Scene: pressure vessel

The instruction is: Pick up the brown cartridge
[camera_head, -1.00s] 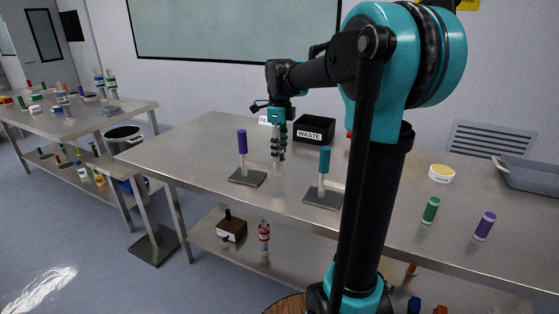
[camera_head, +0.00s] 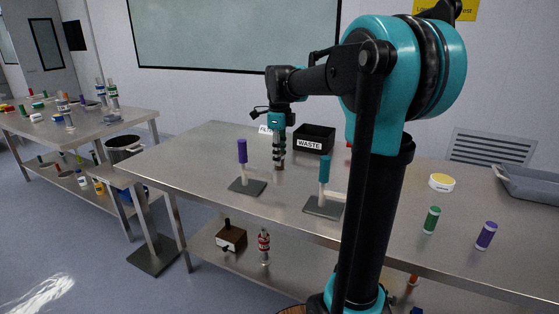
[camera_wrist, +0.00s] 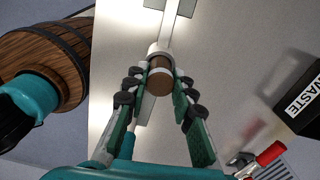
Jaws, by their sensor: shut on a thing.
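The brown cartridge (camera_wrist: 160,80) is a short cylinder with a brown end and a pale band. In the wrist view it sits between the fingertips of my gripper (camera_wrist: 158,84), which is shut on it. In the head view my gripper (camera_head: 279,160) points straight down over the left part of the steel table, with a small brown part of the cartridge (camera_head: 279,167) below the fingers. Whether the cartridge touches the table is hard to tell.
A purple cartridge (camera_head: 242,150) stands on a holder left of my gripper, a teal one (camera_head: 324,168) on a holder to the right. The black WASTE bin (camera_head: 315,139) is behind right. Green (camera_head: 431,219) and purple (camera_head: 486,235) cartridges stand farther right.

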